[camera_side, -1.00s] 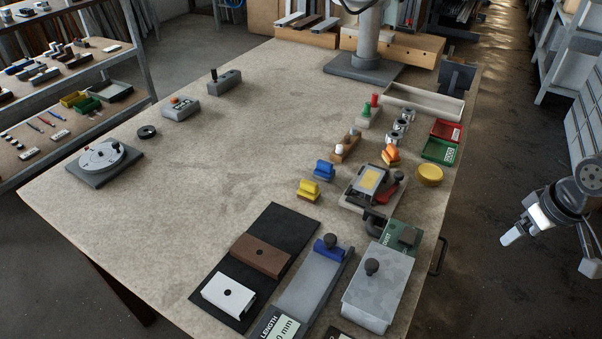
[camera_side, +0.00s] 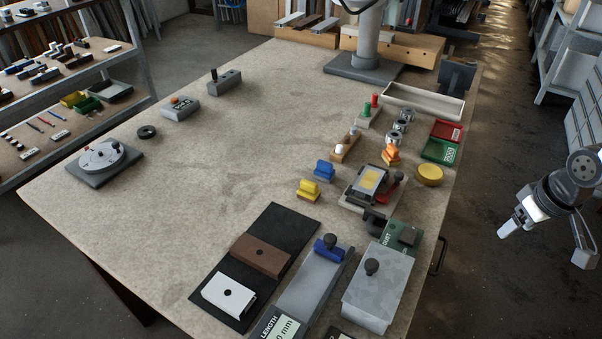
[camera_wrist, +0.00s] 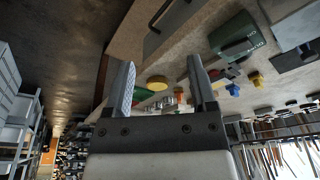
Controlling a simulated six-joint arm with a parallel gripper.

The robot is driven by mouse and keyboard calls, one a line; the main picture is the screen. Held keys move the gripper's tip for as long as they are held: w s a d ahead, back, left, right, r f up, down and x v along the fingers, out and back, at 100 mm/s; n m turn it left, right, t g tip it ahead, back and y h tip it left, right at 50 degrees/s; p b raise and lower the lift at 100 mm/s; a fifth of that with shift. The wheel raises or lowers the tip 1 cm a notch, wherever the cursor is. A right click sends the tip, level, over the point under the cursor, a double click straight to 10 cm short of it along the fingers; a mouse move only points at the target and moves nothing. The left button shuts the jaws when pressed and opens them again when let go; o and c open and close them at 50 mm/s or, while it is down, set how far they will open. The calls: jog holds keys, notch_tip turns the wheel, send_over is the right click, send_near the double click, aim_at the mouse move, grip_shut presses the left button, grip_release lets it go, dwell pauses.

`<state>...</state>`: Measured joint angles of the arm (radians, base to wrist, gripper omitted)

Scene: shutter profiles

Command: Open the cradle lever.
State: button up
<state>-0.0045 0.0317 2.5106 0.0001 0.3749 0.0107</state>
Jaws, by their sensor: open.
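A small cradle-like fixture (camera_side: 367,181) with a yellow-marked plate stands at the right side of the table in the side view. A red lever with a dark knob (camera_side: 391,188) lies at its right side; I cannot tell its exact position. My gripper (camera_side: 508,230) hangs off the right edge of the table, well apart from the fixture. In the wrist view my gripper (camera_wrist: 161,62) is open with nothing between its fingers. The fixture is not clearly made out in the wrist view.
A grey block with a knob (camera_side: 378,290) stands in front. The table's middle is clear.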

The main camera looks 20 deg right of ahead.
jog(key=w+a+m+g, duration=0.1)
jog(key=w+a, duration=0.2)
jog(key=w, duration=1.2)
jog(key=m+g, duration=0.1)
jog(key=g, duration=0.1)
send_over(399, 173)
jog(key=shift+f, duration=0.95)
jog(key=shift+f, duration=0.1)
jog(key=shift+f, duration=3.8)
grip_shut()
jog(key=shift+a, duration=0.1)
